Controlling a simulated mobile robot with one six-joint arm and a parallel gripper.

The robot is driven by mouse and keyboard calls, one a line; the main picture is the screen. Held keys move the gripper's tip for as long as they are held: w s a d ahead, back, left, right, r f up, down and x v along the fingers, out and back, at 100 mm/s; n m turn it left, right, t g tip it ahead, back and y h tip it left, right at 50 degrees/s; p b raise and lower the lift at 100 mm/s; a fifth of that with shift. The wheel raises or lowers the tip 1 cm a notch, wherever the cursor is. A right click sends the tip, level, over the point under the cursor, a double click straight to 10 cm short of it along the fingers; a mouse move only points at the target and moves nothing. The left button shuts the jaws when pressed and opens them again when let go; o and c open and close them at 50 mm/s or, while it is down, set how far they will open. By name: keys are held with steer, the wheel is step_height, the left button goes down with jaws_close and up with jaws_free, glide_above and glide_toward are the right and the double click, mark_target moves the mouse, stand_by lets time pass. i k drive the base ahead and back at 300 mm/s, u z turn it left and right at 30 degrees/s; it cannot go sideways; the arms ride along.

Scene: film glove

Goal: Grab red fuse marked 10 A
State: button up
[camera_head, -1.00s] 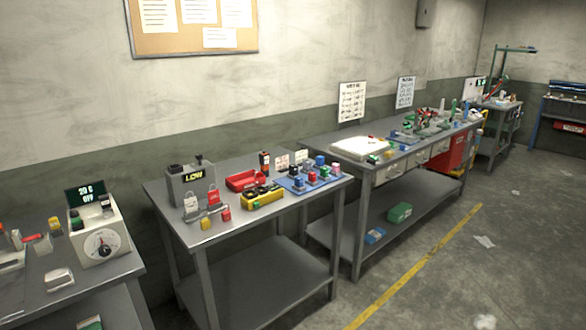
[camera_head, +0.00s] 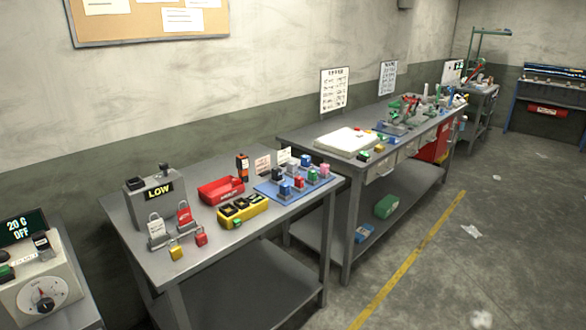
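No piece can be read as a fuse marked 10 A; markings are too small to tell. On the near table (camera_head: 150,268), a small red block (camera_head: 299,183) sits among several coloured blocks on a blue mat (camera_head: 262,187). Another small red piece (camera_head: 201,239) lies at the table's front left, beside a yellow one (camera_head: 176,253). On the second table (camera_head: 300,140), small pieces lie around a white slab (camera_head: 345,141), including a green one (camera_head: 364,156) and a yellow one (camera_head: 379,148). My gripper is not in view.
The near table also holds a grey box reading LOW (camera_head: 159,190), a red tray (camera_head: 221,190) and a yellow holder (camera_head: 242,210). A dial box (camera_head: 42,290) stands at lower left. Open floor (camera_head: 440,275) with a yellow line (camera_head: 410,257) lies at right.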

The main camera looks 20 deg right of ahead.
mark_target(298, 181)
steer(key=z, duration=0.25)
steer(key=i, duration=0.95)
steer(key=z, duration=0.45)
